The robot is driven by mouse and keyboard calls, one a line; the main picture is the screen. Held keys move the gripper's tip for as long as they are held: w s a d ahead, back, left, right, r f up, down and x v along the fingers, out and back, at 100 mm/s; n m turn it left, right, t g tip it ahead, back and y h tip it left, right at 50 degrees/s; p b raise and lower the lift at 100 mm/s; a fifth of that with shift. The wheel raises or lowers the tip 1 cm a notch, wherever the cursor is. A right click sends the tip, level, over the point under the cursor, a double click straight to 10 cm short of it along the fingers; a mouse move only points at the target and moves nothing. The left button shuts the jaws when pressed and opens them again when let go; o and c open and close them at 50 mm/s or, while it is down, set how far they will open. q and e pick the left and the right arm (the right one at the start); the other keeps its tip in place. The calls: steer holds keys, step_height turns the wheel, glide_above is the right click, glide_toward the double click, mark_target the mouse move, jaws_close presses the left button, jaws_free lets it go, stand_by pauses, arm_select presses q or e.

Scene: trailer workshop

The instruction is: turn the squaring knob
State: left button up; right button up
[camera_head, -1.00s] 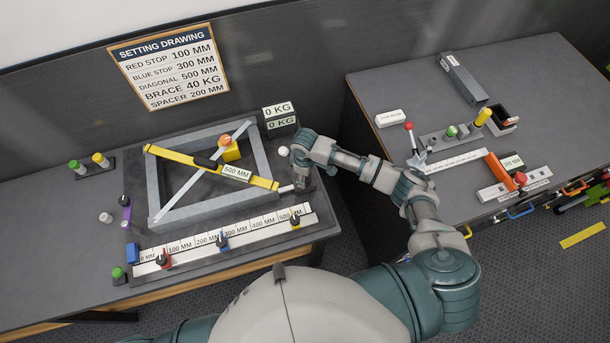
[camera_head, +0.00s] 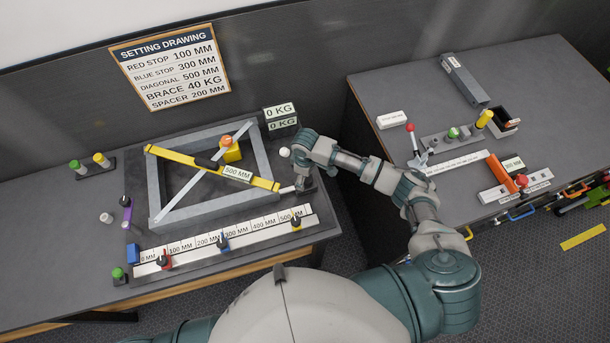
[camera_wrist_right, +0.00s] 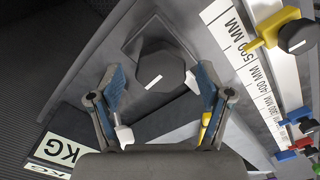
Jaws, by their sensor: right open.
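The squaring knob, a dark many-sided knob (camera_wrist_right: 162,68) with a white mark line, sits on a dark square plate in the right wrist view. My right gripper (camera_wrist_right: 160,82) is open, with one blue-padded finger on each side of the knob. I cannot tell whether either finger touches it. In the head view my right gripper (camera_head: 303,182) is at the right end of the fixture and largely hides the knob. The grey frame (camera_head: 154,188) lies beside it with a yellow diagonal bar (camera_head: 262,182) labelled 500 MM across it. My left gripper is not in view.
A scale rail (camera_head: 180,257) with red, blue and yellow stops runs along the front. A display (camera_head: 281,118) reading 0 KG stands behind my right gripper. The right bench (camera_head: 540,75) carries a lever, blocks and a second scale. A gap separates the benches.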

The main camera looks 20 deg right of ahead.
step_height(320, 180, up, 12)
steer(key=shift+f, duration=0.2)
steer(key=shift+w, duration=0.1)
stand_by(0.4)
